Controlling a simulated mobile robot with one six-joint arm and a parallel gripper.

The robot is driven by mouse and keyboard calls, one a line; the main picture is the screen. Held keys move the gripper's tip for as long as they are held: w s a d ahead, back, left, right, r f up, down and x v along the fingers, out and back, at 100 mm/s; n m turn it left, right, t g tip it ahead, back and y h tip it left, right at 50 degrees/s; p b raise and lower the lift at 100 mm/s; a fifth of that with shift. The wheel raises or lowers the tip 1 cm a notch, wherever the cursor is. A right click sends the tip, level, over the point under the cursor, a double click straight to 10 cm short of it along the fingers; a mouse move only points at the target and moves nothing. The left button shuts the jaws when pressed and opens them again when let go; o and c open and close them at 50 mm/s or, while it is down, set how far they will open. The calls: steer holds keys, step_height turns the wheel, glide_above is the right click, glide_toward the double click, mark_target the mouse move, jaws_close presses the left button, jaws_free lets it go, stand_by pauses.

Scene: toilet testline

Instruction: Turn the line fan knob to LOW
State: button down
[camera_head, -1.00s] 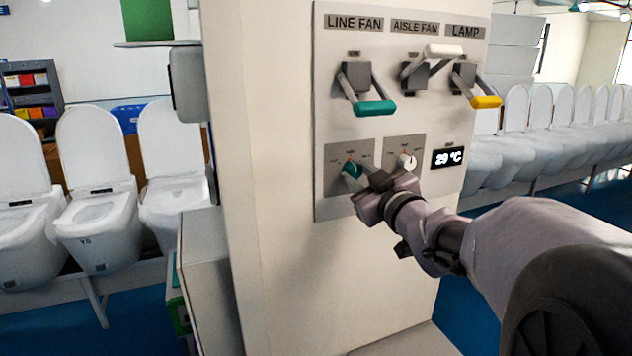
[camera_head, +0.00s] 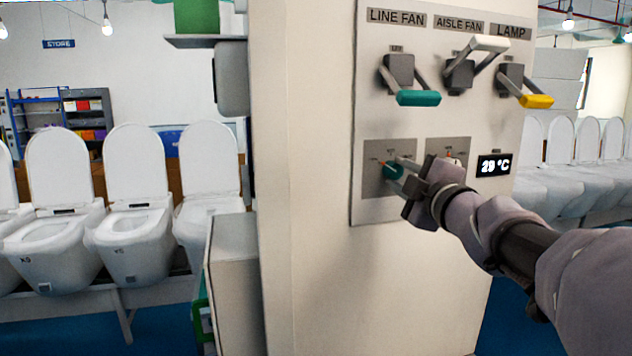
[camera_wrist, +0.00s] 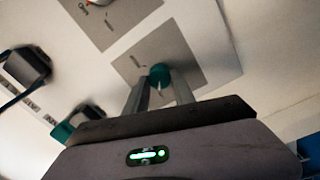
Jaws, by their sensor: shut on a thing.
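The line fan knob (camera_head: 391,171) is a round teal knob on a grey plate (camera_head: 373,187), below the LINE FAN label and the teal-handled lever. A small orange mark shows at its upper left; the position words around it are too small to read. My gripper (camera_head: 398,172) reaches in from the right, its fingers shut on the knob and partly covering it. In the wrist view the teal knob (camera_wrist: 159,75) sits between the tips of my gripper (camera_wrist: 161,84).
The aisle fan knob (camera_head: 456,162) is close behind my gripper, partly hidden. Above are the teal lever (camera_head: 418,98), white lever (camera_head: 490,43) and yellow lever (camera_head: 537,101). A 29 °C display (camera_head: 493,165) is at right. Toilets (camera_head: 140,240) line the left.

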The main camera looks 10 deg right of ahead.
steer(key=shift+n+b, duration=0.35)
steer(key=shift+n, duration=0.35)
steer(key=c, duration=1.1)
jaws_free()
steer(key=shift+o, duration=0.2)
